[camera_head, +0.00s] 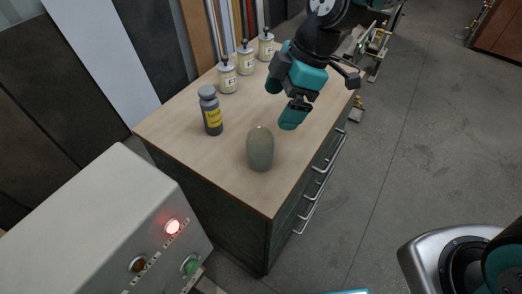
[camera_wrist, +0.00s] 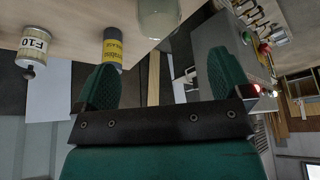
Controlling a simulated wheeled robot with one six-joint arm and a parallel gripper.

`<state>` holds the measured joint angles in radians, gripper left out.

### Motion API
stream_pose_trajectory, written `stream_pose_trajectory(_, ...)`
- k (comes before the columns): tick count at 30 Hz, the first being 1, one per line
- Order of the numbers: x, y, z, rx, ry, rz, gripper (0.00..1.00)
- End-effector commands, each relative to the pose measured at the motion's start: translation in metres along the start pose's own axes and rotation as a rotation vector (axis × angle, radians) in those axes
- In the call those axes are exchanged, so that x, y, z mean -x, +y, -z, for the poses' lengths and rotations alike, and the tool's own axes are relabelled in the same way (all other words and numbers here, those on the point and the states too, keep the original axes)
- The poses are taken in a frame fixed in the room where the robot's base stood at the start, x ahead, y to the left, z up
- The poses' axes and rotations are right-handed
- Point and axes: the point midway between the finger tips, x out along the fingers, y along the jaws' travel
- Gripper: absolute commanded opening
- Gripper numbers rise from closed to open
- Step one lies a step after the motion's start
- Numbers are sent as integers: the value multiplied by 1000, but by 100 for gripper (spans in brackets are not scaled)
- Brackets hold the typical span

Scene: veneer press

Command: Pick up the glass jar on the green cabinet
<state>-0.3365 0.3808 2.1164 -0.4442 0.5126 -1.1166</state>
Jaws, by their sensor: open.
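The glass jar (camera_head: 260,149) is a rounded, grey-green, see-through vessel. It stands upright near the front corner of the green cabinet (camera_head: 225,192), on its light wooden top. My gripper (camera_head: 281,103) is above the cabinet top, behind the jar and up and to the right of it in the head view. Its teal fingers are apart with nothing between them. In the wrist view the scene is upside down; the jar (camera_wrist: 158,18) shows at the top edge, partly cut off, beyond the open fingers (camera_wrist: 164,76). The jar and fingers do not touch.
A dark bottle with a yellow label (camera_head: 211,112) stands left of the jar. Several white labelled tins (camera_head: 227,77) line the cabinet's back edge. A grey control box (camera_head: 110,225) with a lit red lamp (camera_head: 173,227) is in front. Bare wood lies around the jar.

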Motion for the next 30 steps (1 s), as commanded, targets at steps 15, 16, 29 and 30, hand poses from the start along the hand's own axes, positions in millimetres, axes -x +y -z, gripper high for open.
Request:
stream_pose_trajectory(15, -76, 0, -1, -5, -1, 1, 97)
stream_pose_trajectory(16, -80, 0, -1, -5, -1, 2, 97)
stream_pose_trajectory(29, -124, 2, 0, -5, 0, -1, 97)
stream_pose_trajectory(30, -124, 2, 0, -5, 0, -1, 97)
